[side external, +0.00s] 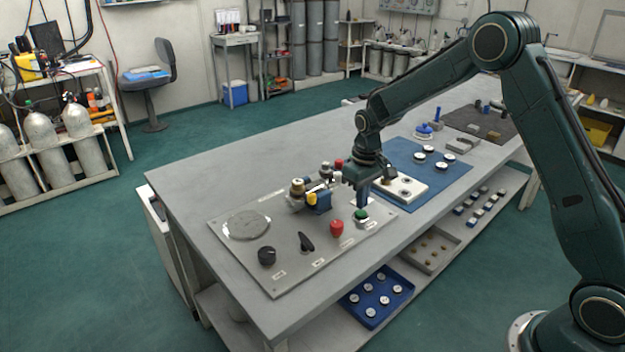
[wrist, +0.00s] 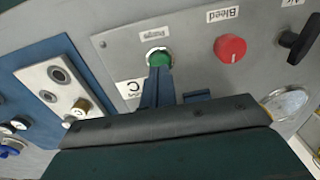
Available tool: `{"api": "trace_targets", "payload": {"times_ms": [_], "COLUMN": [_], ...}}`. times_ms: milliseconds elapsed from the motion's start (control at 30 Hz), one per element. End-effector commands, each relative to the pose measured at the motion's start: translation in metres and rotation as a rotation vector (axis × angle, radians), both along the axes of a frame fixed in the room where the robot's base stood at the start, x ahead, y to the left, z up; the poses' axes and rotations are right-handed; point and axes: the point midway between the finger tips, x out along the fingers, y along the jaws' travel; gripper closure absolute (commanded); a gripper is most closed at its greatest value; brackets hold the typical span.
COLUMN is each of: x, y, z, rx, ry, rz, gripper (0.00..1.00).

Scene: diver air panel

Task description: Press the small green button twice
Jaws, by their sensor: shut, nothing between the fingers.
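The small green button (side external: 361,214) sits in a light ring near the right corner of the grey control panel (side external: 290,268). In the wrist view the green button (wrist: 159,58) shows just beyond my fingertips, its lower edge partly covered by them. My gripper (side external: 362,204) points down directly above the button, with its blue fingers shut and empty. In the wrist view my gripper (wrist: 158,72) lines up with the button. I cannot tell whether the fingertips touch it.
A red knob (side external: 337,228) marked Bleed stands beside the button, with black knobs (side external: 267,256) further left. Brass and blue valve fittings (side external: 318,200) rise close behind my gripper. A white block (side external: 405,190) lies on the blue mat (side external: 450,182) to the right.

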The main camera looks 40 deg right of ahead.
Motion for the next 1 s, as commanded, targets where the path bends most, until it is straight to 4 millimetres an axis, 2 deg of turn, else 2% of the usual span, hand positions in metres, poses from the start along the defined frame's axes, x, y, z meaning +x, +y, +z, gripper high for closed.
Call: {"api": "trace_targets", "payload": {"times_ms": [1000], "x": [0.0], "y": [0.0], "z": [-0.013], "rx": [0.0], "ry": [0.0], "rz": [0.0], "gripper": [1.0]}}
